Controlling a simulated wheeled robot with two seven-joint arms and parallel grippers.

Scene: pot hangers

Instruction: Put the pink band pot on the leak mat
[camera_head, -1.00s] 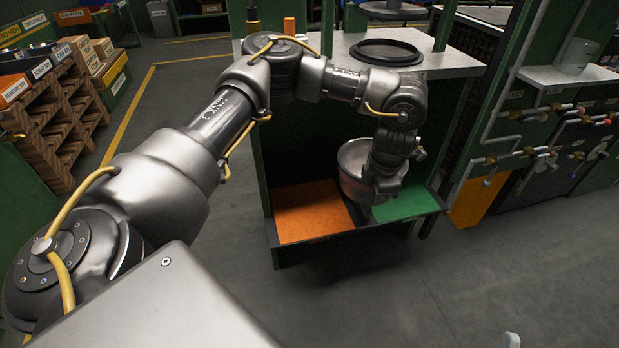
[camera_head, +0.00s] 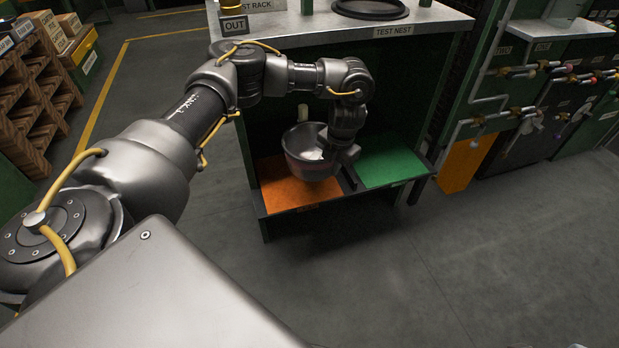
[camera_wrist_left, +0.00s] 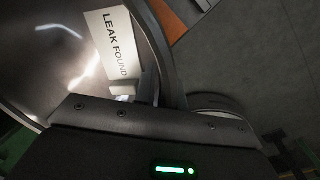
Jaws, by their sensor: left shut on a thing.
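The metal pot (camera_head: 297,143), with a faint reddish band low on its outside, is held by its rim in my left gripper (camera_head: 328,152). It is over the orange mat (camera_head: 276,190) on the low shelf of the stand; I cannot tell whether its base touches. In the left wrist view the fingers (camera_wrist_left: 149,92) are shut on the rim of the pot (camera_wrist_left: 45,45). A white "LEAK FOUND" label (camera_wrist_left: 113,40) shows inside the pot. The orange mat's front label is too small to read. My right gripper is not in view.
A green mat (camera_head: 392,163) lies right of the orange one, past a dark divider. The stand's grey top (camera_head: 300,27) is above the shelf, with a dark ring (camera_head: 370,8) on it. Pipes and valves (camera_head: 520,115) stand at right. The floor in front is clear.

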